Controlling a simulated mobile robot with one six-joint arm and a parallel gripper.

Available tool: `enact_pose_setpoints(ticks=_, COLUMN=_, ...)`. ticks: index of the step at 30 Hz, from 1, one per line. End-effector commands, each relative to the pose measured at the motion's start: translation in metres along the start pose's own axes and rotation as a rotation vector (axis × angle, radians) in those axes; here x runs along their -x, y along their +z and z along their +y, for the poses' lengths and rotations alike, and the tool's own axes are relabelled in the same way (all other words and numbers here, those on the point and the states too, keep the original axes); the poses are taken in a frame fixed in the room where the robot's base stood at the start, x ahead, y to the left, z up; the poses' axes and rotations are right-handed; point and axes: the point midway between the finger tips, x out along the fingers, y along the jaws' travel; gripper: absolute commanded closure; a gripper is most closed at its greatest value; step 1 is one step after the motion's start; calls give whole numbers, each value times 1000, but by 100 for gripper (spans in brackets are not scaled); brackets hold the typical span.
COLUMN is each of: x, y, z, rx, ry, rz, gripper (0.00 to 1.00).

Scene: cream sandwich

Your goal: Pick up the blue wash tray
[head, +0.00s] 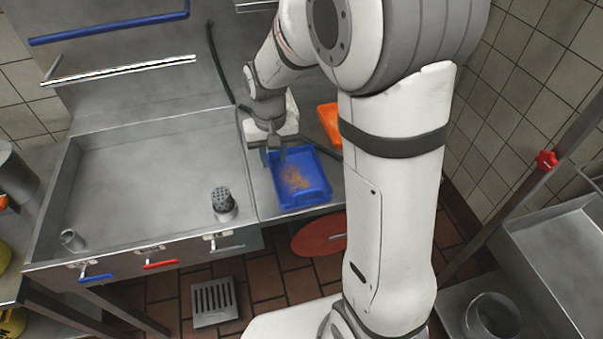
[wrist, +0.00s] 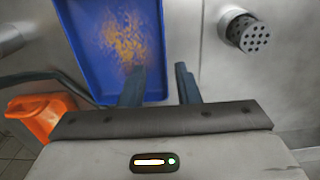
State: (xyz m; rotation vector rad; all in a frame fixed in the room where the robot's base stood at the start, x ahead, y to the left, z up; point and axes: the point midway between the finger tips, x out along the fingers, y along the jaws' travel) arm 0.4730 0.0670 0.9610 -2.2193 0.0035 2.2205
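The blue wash tray (head: 318,184) lies on the steel counter, right of the sink basin, with orange-brown crumbs or stains on its floor. It fills the upper left of the wrist view (wrist: 88,62), partly cut off by the frame. My gripper (head: 275,150) points down at the tray's far left corner. In the wrist view my gripper (wrist: 160,68) is open. One finger overlaps the tray's inside and the other is outside its edge, so the tray wall shows between them. I cannot tell how deep the fingers reach or whether they touch it.
An orange container (head: 329,122) stands behind the tray, partly hidden by my arm. The sink basin (head: 140,180) is to the left, with a perforated grey cylinder (head: 223,203) near its front right corner. A dark hose (head: 216,60) hangs behind. A red round lid (head: 318,236) shows below the counter edge.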

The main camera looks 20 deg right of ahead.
Motion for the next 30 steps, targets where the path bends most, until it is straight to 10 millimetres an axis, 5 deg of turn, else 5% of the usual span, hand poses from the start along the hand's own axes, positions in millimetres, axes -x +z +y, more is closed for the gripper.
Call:
enact_pose_setpoints(ticks=12, x=-54, y=-2, z=-7, rx=1, ry=1, rz=-3, gripper=71)
enact_pose_setpoints(ticks=21, x=-59, y=-2, z=-7, rx=2, ry=0, rz=1, gripper=71)
enact_pose_setpoints(ticks=30, x=-59, y=-2, z=-7, rx=2, ry=0, rz=1, gripper=95)
